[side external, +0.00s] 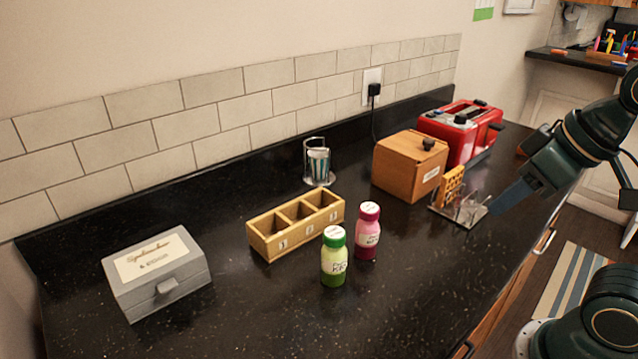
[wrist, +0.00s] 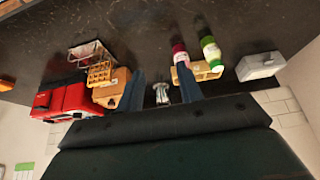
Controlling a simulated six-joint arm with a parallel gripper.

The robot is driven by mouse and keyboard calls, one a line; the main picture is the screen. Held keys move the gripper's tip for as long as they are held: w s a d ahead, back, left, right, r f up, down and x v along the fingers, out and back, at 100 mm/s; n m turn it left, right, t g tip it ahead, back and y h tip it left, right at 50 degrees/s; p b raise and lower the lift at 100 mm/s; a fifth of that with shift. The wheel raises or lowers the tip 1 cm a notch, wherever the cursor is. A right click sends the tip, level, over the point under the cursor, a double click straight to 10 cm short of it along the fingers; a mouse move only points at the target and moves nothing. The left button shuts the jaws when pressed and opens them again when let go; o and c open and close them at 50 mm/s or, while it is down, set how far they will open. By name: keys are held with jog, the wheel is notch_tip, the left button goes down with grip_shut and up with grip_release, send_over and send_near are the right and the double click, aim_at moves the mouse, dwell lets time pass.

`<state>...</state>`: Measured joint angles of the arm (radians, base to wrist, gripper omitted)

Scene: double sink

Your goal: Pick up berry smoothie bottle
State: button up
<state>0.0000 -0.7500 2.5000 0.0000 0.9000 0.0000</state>
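The berry smoothie bottle (side external: 367,232), pink with a dark red lower part and a pink cap, stands upright on the black counter. My gripper (side external: 507,199) is at the right in the side view, above the counter's front edge and well apart from both bottles. In the wrist view its two fingers (wrist: 159,68) are spread with nothing held between them.
A three-compartment wooden tray (side external: 262,247) sits behind the bottles. A wire rack (side external: 468,213), wooden bread box (side external: 384,170) and red toaster (side external: 455,134) stand between my gripper and the wall. A grey box (side external: 165,290) is far left. The counter in front of the bottles is clear.

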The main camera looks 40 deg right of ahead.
dwell(0.3)
jog(key=o, duration=0.7)
jog(key=w+a+n+g, duration=0.1)
jog(key=w+n+g, duration=0.1)
jog(key=w+n, duration=0.4)
jog(key=w+a+n+g, duration=0.1)
jog(key=w+a+n, duration=0.1)
jog(key=w+n, duration=0.4)
jog(key=w+a+n+g, duration=0.2)
jog(key=w+n, duration=0.4)
jog(key=w, duration=0.3)
jog(key=shift+w+f+g, duration=0.25)
jog(key=shift+w+g, duration=0.05)
jog(key=shift+w, duration=0.05)
jog(key=shift+f, duration=0.1)
